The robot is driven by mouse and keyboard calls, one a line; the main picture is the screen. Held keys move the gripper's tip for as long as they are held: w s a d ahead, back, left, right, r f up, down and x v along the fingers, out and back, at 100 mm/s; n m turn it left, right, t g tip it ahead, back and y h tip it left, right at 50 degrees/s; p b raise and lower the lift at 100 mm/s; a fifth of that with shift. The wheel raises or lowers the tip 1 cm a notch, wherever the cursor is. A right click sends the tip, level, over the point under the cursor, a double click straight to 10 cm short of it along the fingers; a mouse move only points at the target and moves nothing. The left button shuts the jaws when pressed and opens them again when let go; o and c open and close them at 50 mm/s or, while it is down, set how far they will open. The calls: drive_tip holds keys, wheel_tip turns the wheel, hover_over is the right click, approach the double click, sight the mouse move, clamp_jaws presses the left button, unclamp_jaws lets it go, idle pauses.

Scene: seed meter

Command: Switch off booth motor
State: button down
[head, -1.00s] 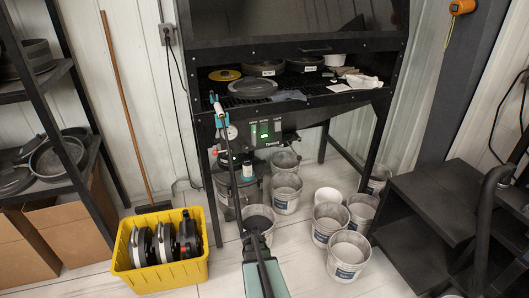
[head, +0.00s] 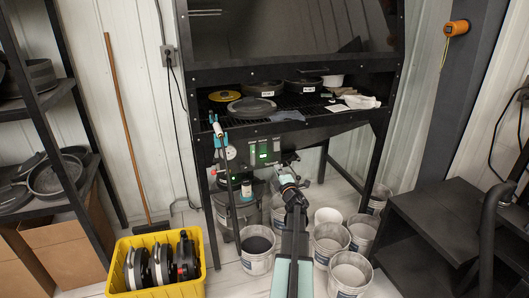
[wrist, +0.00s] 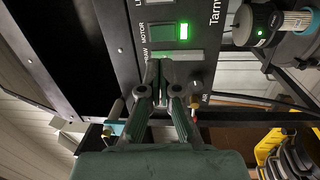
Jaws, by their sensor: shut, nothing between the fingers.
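The booth's control panel (head: 264,150) is on the front of the black booth, below its work shelf, and shows green lights. In the wrist view the panel is turned sideways. The green switch labelled MOTOR (wrist: 165,33) has a bright lit right end. A paler switch plate (wrist: 182,56) sits just below it in the picture. My gripper (wrist: 161,68) is shut and empty, its fingertips in front of this lower plate and just below the MOTOR switch. I cannot tell whether they touch the panel. In the head view my gripper (head: 286,178) is below and right of the panel.
Several grey buckets (head: 350,275) stand on the floor under and before the booth. A yellow crate (head: 155,268) stands at left, black steps (head: 430,225) at right.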

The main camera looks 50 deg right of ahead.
sight(264, 147)
drive_tip(key=shift+w+a+r+n, duration=0.25)
drive_tip(key=shift+a+n, duration=0.15)
drive_tip(key=shift+n, duration=0.1)
drive_tip(key=shift+d, duration=0.1)
drive_tip(key=p+x, duration=0.2)
drive_tip(key=x, duration=1.2)
drive_tip(key=shift+w+a+r+p, duration=0.1)
drive_tip(key=shift+a+p, duration=0.15)
drive_tip(key=shift+p, duration=0.15)
